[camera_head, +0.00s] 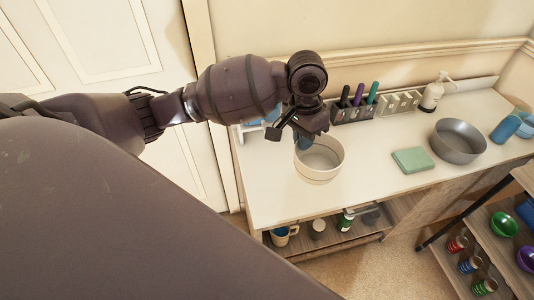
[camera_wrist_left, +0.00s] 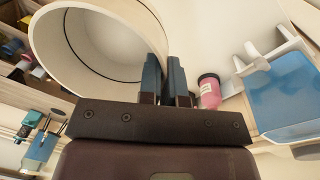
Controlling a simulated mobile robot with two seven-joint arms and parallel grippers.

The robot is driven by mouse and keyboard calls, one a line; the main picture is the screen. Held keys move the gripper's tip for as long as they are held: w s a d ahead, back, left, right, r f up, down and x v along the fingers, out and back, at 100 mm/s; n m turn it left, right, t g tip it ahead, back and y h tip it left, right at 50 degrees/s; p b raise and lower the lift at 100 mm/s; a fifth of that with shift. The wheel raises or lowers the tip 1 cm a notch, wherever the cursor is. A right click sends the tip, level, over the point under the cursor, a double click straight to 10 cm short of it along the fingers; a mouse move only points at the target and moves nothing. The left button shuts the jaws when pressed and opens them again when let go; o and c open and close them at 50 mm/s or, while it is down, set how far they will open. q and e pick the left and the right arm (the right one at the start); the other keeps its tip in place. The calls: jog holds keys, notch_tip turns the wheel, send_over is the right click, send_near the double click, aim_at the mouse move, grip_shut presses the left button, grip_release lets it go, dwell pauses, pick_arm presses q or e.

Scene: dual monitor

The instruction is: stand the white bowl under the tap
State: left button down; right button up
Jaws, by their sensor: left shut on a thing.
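The white bowl (camera_head: 322,172) is at the left part of the white counter, upright or nearly so in the head view. My left gripper (camera_head: 303,143) is shut on its rim at the back left, and its fingers (camera_wrist_left: 164,80) straddle the bowl's wall in the left wrist view. The bowl (camera_wrist_left: 95,45) looks empty there. I cannot tell whether its base touches the counter. I cannot clearly make out a tap; a blue-and-white fixture (camera_wrist_left: 285,95) stands beside the gripper in the left wrist view, largely hidden behind my arm in the head view. My right gripper is not in view.
A pink-labelled jar (camera_wrist_left: 209,91) is close to the fingers. The counter's front middle is clear.

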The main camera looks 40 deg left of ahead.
aim_at(303, 160)
pick_arm(q)
jog(key=f+m, duration=0.1)
jog(key=m, duration=0.1)
jog(key=f+m, duration=0.1)
jog(key=s+d+f+m, duration=0.1)
jog(key=m, duration=0.1)
jog(key=shift+f+m+g+b, duration=0.3)
jog(key=shift+b, duration=0.1)
jog(key=s+d+f+m+t+y+b, duration=0.1)
jog(key=s+d+f+m+b, duration=0.1)
jog(key=f+m, duration=0.85)
jog(key=s+d+f+m+y+b, duration=0.15)
jog(key=f+m, duration=0.45)
jog(key=m, duration=1)
jog(key=w+a, duration=0.3)
jog(key=a, duration=0.1)
jog(key=w+a+b, duration=0.1)
jog(key=w+a, duration=0.3)
jog(key=a, duration=0.1)
jog(key=w+a, duration=0.4)
jog(key=shift+a+r+b, duration=0.2)
jog(key=shift+a+b, duration=0.1)
jog(key=shift+w+a, duration=0.1)
notch_tip(303, 160, down, 3)
jog(key=shift+r, duration=0.1)
jog(key=shift+f, duration=0.35)
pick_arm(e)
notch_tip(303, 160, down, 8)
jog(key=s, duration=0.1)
